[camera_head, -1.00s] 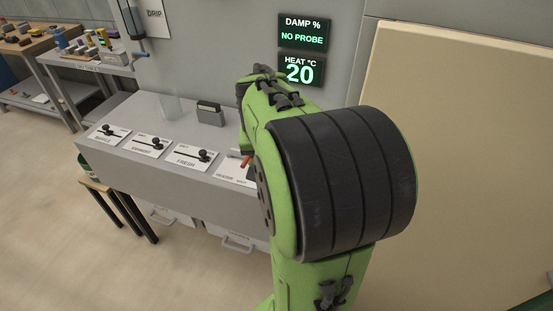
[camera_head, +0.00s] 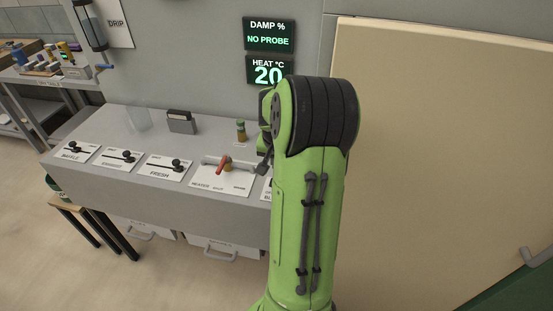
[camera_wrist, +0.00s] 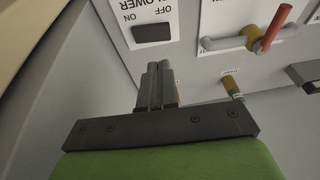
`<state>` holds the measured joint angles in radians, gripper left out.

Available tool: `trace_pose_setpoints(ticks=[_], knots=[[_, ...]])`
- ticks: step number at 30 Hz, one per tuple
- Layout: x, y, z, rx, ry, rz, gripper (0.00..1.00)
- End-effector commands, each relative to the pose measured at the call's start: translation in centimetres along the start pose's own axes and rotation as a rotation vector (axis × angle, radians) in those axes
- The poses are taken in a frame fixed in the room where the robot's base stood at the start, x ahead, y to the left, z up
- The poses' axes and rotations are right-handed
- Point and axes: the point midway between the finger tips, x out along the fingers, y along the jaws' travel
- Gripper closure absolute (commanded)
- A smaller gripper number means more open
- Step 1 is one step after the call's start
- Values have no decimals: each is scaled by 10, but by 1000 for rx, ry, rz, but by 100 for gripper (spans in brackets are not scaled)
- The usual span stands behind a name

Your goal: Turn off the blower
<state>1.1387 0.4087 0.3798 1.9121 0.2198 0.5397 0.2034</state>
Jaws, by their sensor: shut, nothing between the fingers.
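The blower plate (camera_wrist: 148,12) shows in the wrist view, upside down, with the words OFF and ON beside a dark rocker switch (camera_wrist: 152,32). I cannot tell which side of the switch is pressed. My gripper (camera_wrist: 160,68) is shut and empty, its fingertips near the switch and apart from it in the picture; the gap in depth is unclear. In the head view only a sliver of the blower plate (camera_head: 267,194) shows, at the left edge of my arm, which hides the switch and the fingers.
Left of the blower is the heater valve with its red handle (camera_head: 224,164), also in the wrist view (camera_wrist: 276,27). Several slider plates (camera_head: 165,168) continue leftward. A small brass-and-green fitting (camera_head: 241,130) stands behind the valve. A large beige panel (camera_head: 430,150) is to the right.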

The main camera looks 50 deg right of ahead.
Motion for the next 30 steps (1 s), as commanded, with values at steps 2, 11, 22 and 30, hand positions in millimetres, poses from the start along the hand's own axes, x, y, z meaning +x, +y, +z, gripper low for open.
trace_pose_setpoints(ticks=[2,11,22,30], knots=[[21,1,2,1,-5,1,100],[73,-3,9,0,-1,1,100],[80,-4,11,-1,2,0,100],[89,-12,14,-35,-3,88,100]])
